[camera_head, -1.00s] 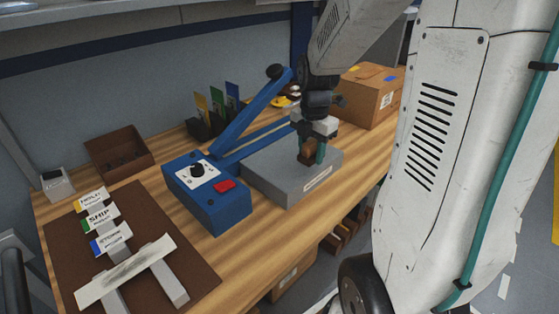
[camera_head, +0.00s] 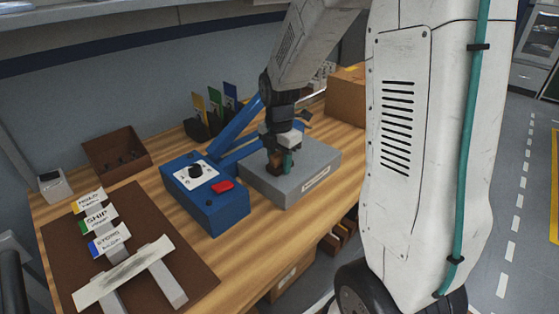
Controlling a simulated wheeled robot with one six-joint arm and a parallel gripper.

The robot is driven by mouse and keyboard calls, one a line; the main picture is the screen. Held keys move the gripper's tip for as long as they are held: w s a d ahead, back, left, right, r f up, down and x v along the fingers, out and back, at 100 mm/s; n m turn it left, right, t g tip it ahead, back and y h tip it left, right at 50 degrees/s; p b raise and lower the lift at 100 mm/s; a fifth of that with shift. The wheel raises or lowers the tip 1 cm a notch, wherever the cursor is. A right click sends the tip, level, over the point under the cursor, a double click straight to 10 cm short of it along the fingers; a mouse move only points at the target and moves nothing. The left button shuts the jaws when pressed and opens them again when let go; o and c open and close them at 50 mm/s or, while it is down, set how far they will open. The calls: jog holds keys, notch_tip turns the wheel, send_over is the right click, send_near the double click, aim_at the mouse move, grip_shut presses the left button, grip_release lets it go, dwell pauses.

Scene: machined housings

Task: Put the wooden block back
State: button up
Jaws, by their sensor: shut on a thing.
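My gripper (camera_head: 281,160) is over the left part of a grey slab (camera_head: 312,160) on the wooden bench. It points down and is shut on a small brown wooden block (camera_head: 274,163), which shows beside a green fingertip. The block is partly hidden by the gripper. It is low over the slab's top, and I cannot tell whether it touches it.
A blue control box (camera_head: 222,214) with a dial and red button stands left of the slab, with a blue lever arm behind. A brown mat (camera_head: 190,262) with labelled cards, an open brown box (camera_head: 117,153) and a cardboard box (camera_head: 346,97) are also on the bench.

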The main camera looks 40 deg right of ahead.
jog(key=shift+f, duration=0.1)
jog(key=o, duration=0.9)
jog(key=shift+o, duration=0.2)
